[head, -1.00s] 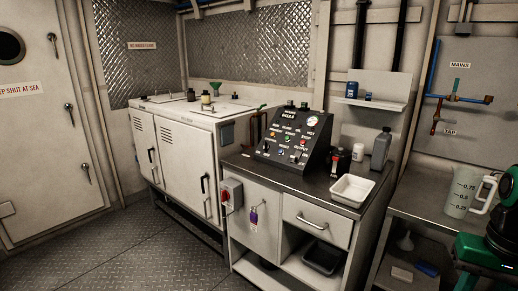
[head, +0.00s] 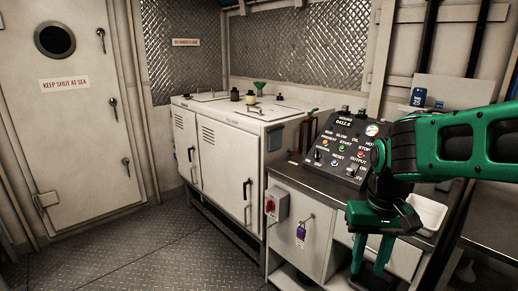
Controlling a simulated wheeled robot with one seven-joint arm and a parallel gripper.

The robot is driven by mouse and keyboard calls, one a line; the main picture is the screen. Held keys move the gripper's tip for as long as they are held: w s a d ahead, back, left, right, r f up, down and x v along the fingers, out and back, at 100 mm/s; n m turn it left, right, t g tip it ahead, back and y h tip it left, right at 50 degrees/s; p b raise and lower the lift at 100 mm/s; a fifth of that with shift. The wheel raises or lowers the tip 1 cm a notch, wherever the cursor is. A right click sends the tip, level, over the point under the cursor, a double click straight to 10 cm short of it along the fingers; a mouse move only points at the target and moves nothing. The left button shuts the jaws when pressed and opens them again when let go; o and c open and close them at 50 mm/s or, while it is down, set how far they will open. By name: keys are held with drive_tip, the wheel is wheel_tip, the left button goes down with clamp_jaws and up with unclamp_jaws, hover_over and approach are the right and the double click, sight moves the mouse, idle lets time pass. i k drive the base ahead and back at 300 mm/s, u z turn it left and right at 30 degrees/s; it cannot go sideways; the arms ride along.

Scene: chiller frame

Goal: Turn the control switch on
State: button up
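The black sloped control panel (head: 342,148) stands on the counter, with small lamps, buttons and a gauge. Its lettering is small. The control switch (head: 318,156) appears to be the small one at the panel's lower left; its setting is too small to read. Another switch (head: 352,173) sits at the lower right, near the output label. My gripper (head: 370,262) points down in front of the counter, below and right of the panel. Its two green fingers are apart with nothing between them. My arm hides the panel's right edge.
A grey box with a red knob (head: 270,205) and a purple padlock (head: 300,232) are on the counter's front. A white tray (head: 430,215) lies right, partly behind my arm. The white chiller cabinet (head: 225,160) stands left. The floor at left is clear.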

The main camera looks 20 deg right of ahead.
sight(316, 156)
drive_tip(key=z, duration=0.05)
drive_tip(key=i, duration=1.35)
drive_tip(key=z, duration=0.6)
